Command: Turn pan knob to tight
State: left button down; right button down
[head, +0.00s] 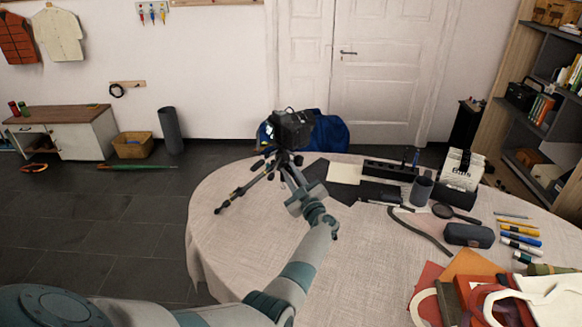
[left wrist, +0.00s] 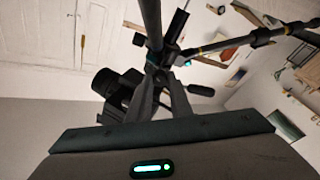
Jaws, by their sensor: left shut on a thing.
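The tripod (head: 241,191) stands on the table with a black camera (head: 292,128) mounted on its head. In the left wrist view the tripod (left wrist: 152,22) appears tipped over, with its legs running upward and to the right and the camera (left wrist: 118,88) at the left. My left gripper (head: 285,163) reaches up to the tripod head, just below the camera. In the left wrist view the fingers of this gripper (left wrist: 160,76) are closed together on a small dark part there, at the place of the pan knob. The fingers hide most of the knob, so its setting cannot be read. My right gripper is out of view.
The round cloth-covered table (head: 235,245) carries a black organizer (head: 390,171), a dark cup (head: 421,190), a pencil case (head: 468,235), pens and bags, mostly at the right.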

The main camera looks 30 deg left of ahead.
pick_arm(q)
jog(key=shift+m+t+p, duration=0.4)
jog(key=shift+m+p, duration=0.3)
jog(key=shift+m, duration=0.6)
jog(key=shift+f, duration=0.1)
jog(key=c, duration=1.9)
grip_release()
